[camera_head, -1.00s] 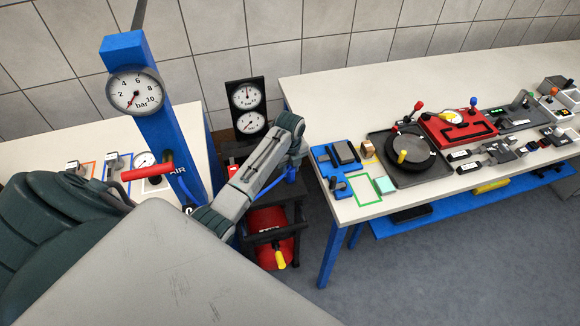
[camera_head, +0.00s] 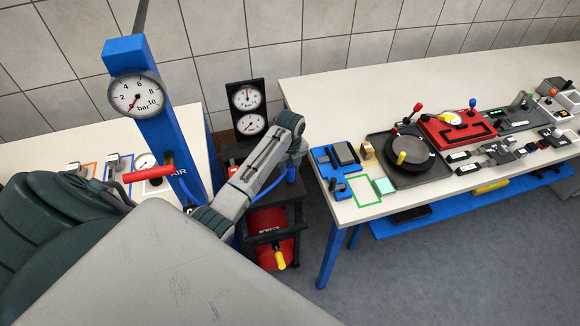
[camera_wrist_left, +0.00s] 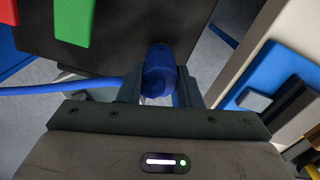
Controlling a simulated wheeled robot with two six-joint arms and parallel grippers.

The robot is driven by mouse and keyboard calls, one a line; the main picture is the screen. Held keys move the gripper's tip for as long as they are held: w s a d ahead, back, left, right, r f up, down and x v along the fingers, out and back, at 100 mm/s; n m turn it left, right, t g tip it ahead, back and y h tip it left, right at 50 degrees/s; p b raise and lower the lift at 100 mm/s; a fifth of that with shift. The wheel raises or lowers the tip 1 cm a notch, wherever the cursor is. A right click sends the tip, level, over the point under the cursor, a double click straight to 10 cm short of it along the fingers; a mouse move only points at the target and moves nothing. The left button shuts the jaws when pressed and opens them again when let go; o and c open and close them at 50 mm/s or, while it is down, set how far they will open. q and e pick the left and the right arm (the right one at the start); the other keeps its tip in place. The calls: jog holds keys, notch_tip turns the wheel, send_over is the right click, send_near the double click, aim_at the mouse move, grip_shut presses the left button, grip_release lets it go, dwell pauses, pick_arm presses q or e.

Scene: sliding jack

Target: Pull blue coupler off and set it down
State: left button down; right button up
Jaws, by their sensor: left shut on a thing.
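The blue coupler (camera_wrist_left: 160,70) is between the two dark fingers of my left gripper (camera_wrist_left: 160,84) in the left wrist view. The gripper is shut on it. A blue hose (camera_wrist_left: 60,90) runs off to the left from near the gripper. I cannot tell whether the coupler is still seated on a fitting. In the head view my left arm reaches over the black cart, and my left gripper (camera_head: 294,165) is small and partly hidden by its own wrist. The blue hose (camera_head: 271,185) hangs below the arm there. My right gripper is not in view.
The white bench (camera_head: 350,100) on the right holds a blue plate (camera_head: 322,158), a green-outlined square (camera_head: 362,198), a black tray (camera_head: 410,183) and several devices. A black cart with a red tank (camera_head: 268,225) stands under my arm. A blue post (camera_head: 165,130) carries a gauge at left.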

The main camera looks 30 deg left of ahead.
aim_at(290, 167)
pick_arm(q)
jog(key=shift+r, duration=0.15)
jog(key=shift+r, duration=1.4)
jog(key=shift+f, duration=0.1)
